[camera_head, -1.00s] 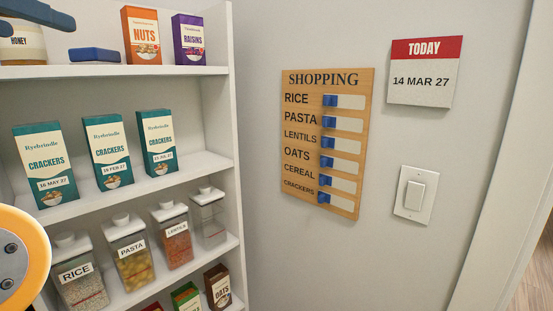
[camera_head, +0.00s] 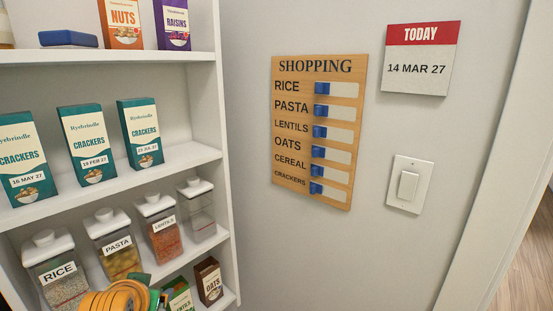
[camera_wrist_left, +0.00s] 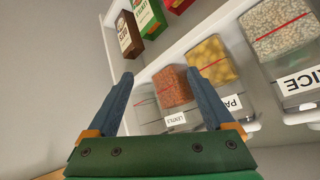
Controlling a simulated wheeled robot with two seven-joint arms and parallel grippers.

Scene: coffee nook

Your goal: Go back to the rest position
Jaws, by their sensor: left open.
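My left gripper (camera_wrist_left: 160,78) is open and empty in the left wrist view, with its two blue fingers spread apart. Beyond the fingers are the lentils jar (camera_wrist_left: 172,87) and the pasta jar (camera_wrist_left: 212,62); I see no contact with them. In the head view only an orange and green part of my left arm shows at the bottom, in front of the lower shelf; the fingers are not visible there. My right gripper is in neither view.
The shelf unit (camera_head: 228,215) holds three teal crackers boxes (camera_head: 86,145), jars including rice (camera_head: 58,270), and oats (camera_head: 208,281) lower down. The wooden shopping board (camera_head: 318,198), date sign (camera_head: 420,58) and light switch (camera_head: 409,185) are on the wall.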

